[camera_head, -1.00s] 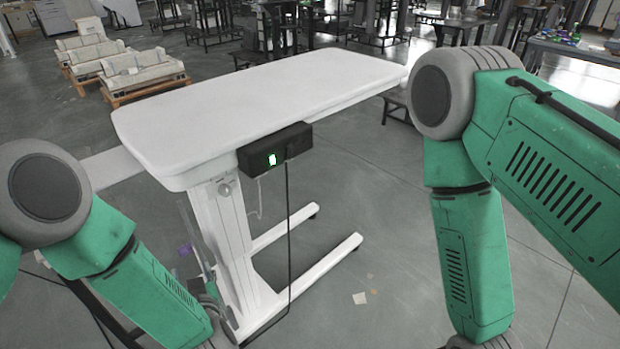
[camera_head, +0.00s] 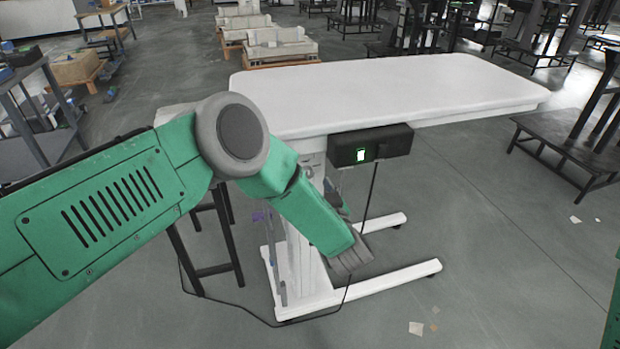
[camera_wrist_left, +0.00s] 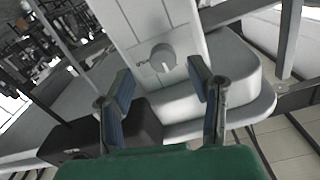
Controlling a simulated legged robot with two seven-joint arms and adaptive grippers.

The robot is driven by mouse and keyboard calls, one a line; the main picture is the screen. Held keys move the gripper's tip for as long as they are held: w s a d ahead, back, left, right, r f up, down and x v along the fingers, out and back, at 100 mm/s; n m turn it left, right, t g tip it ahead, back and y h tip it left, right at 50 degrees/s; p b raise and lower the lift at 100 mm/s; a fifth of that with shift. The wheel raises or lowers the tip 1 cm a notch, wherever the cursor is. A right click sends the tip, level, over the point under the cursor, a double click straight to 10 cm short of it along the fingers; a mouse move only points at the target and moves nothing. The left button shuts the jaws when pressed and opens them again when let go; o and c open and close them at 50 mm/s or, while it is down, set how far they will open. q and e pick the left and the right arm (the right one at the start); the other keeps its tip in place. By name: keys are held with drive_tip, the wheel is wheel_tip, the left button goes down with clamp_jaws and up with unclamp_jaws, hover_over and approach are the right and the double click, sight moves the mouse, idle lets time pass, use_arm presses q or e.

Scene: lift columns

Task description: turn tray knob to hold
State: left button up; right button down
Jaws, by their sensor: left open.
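The tray knob (camera_wrist_left: 162,57) is a round grey dial on the white lift column (camera_wrist_left: 130,20), with small dark marks beside it too small to read. In the head view the knob (camera_head: 309,172) shows just under the white tray top (camera_head: 390,88), partly behind my left arm. My left gripper (camera_wrist_left: 158,80) is open and empty. Its two blue-padded fingers stand apart on either side of the knob in the wrist view; I see no contact. In the head view the forearm hides most of this gripper. My right gripper is out of view.
A black box (camera_head: 395,142) with a lit green display hangs under the tray edge, and shows at the lower left in the wrist view (camera_wrist_left: 140,130). Its cable (camera_head: 371,195) drops to the floor. A dark bench (camera_head: 560,150) stands right.

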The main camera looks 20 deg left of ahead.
sight(311, 175)
use_arm(q)
drive_tip(key=shift+w+a+r, duration=0.1)
drive_tip(key=shift+w+a, duration=0.05)
drive_tip(key=shift+w, duration=0.45)
drive_tip(key=shift+w+a, duration=0.15)
drive_tip(key=shift+w, duration=0.4)
drive_tip(key=shift+w+a, duration=0.3)
drive_tip(key=shift+a, duration=0.3)
drive_tip(key=shift+w+a, duration=0.25)
drive_tip(key=shift+a, duration=0.55)
drive_tip(key=shift+d, duration=0.35)
drive_tip(key=c, duration=1)
drive_tip(key=shift+d, duration=0.35)
clamp_jaws()
